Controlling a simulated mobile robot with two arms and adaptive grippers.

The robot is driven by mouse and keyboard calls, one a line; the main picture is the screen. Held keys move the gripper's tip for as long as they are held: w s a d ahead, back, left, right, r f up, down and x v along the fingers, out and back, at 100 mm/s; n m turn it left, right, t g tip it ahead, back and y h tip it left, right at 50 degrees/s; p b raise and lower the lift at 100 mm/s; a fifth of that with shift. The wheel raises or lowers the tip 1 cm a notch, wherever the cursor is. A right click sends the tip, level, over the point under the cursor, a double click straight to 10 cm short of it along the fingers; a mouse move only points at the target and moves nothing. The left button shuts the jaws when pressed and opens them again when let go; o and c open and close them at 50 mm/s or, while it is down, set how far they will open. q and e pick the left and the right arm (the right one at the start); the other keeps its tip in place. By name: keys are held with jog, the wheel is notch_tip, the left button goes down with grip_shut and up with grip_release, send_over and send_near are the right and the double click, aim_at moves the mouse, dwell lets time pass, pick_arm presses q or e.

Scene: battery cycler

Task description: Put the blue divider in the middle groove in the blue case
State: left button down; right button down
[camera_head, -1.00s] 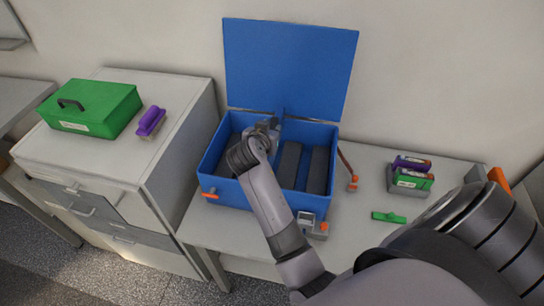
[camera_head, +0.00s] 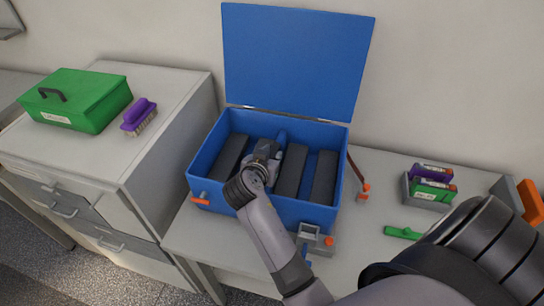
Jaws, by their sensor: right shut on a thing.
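The blue case (camera_head: 197,168) stands on the bench with its lid (camera_head: 297,60) raised upright at the back. Dark grey blocks stand inside it: one on the left (camera_head: 230,155) and two on the right (camera_head: 323,175). My right gripper (camera_head: 270,152) reaches down into the case between the left block and the right ones. It is shut on the blue divider (camera_head: 281,138), whose top end shows just beyond the fingers. The lower part of the divider and the middle groove are hidden, so I cannot tell whether it sits in the groove. My left gripper is out of view.
A green box (camera_head: 75,98) and a purple brush (camera_head: 139,114) lie on the left cabinet. Right of the case are a red-tipped tool (camera_head: 364,190), a grey holder with purple and green packs (camera_head: 432,185) and a green piece (camera_head: 402,232).

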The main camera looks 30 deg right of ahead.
jog(key=shift+s+a+r, duration=0.1)
jog(key=shift+r, duration=0.05)
jog(key=shift+a, duration=0.1)
jog(key=c, duration=1.9)
grip_release()
jog(key=shift+f, duration=0.2)
jog(key=o, duration=0.5)
jog(key=shift+c, duration=0.2)
